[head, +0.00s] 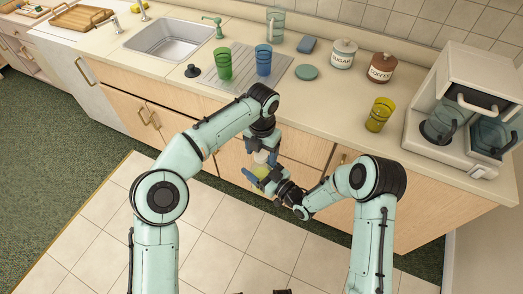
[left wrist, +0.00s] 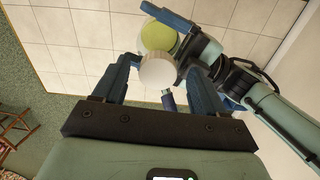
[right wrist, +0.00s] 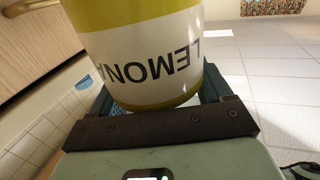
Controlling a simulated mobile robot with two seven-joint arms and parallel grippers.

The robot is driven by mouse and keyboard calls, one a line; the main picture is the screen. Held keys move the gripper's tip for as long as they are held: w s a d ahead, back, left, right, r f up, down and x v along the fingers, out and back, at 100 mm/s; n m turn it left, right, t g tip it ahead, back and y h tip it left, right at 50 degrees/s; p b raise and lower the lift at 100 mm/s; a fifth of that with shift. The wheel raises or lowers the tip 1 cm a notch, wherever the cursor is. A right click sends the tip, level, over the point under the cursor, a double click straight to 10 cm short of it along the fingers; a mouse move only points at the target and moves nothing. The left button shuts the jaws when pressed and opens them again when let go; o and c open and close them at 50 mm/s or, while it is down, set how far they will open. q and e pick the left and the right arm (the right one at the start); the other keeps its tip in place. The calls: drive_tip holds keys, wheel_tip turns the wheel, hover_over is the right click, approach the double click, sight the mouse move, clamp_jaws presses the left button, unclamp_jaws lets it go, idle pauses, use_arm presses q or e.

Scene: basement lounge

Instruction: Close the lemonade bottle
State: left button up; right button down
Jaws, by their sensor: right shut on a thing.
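The lemonade bottle (right wrist: 145,55), yellow with a white label, is between the fingers of my right gripper (head: 259,180), in front of the counter. Its yellow-green body also shows in the left wrist view (left wrist: 158,37). A white round cap (left wrist: 157,70) is at the bottle's top end, above the bottle in the head view (head: 262,157). I cannot tell whether it is fully seated. My left gripper (left wrist: 158,80) points down over the cap from above.
The counter (head: 330,105) holds a green cup (head: 223,64), a blue cup (head: 263,60), a yellow cup (head: 379,115), sugar (head: 342,54) and coffee (head: 381,68) jars, and a coffee machine (head: 465,110). Cabinet fronts are close behind the grippers. The tiled floor (head: 220,235) is clear.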

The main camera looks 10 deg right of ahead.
use_arm(q)
drive_tip(key=shift+r, duration=0.1)
drive_tip(key=shift+r, duration=2.2)
drive_tip(key=shift+c, duration=0.2)
